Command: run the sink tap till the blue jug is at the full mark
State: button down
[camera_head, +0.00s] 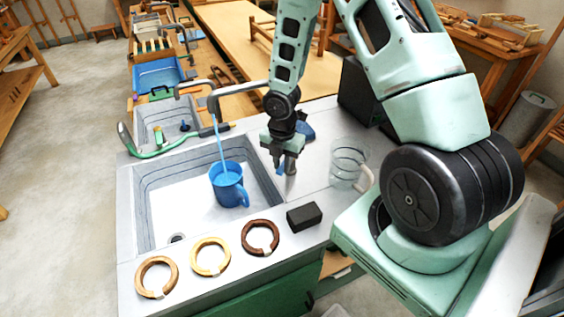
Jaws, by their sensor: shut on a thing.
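The blue jug (229,187) stands upright in the large sink basin (165,212), its handle to the right. The sink tap (213,101) arches over it. A blue stream of water (220,142) runs from the spout into the jug. The water level and any full mark cannot be made out. My gripper (287,170) is at the basin's right edge, right of the jug and apart from it. It is shut on a small blue thing (280,168), mostly hidden by the fingers; I cannot tell whether it is a tap handle.
A clear jug (347,164) stands on the counter at right. A black block (304,216) and three rings, dark brown (260,237), pale (210,257) and brown (157,277), lie along the front rim. A green hose (160,151) lies behind the basin. Another blue thing (306,130) is behind my gripper.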

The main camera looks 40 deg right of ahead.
jog(key=shift+w, duration=0.1)
jog(key=m, duration=0.1)
jog(key=w+m, duration=0.2)
jog(key=m, duration=0.1)
jog(key=shift+a, duration=0.25)
jog(key=shift+w+d+m, duration=0.1)
jog(key=shift+w+m, duration=0.4)
jog(key=shift+m, duration=0.45)
jog(key=shift+w+d+m, duration=0.1)
jog(key=shift+w+m, duration=0.4)
jog(key=shift+m, duration=0.45)
jog(key=c, duration=1.3)
grip_release()
notch_tip(320, 180, up, 17)
jog(key=shift+r+b, duration=0.2)
jog(key=shift+b, duration=0.65)
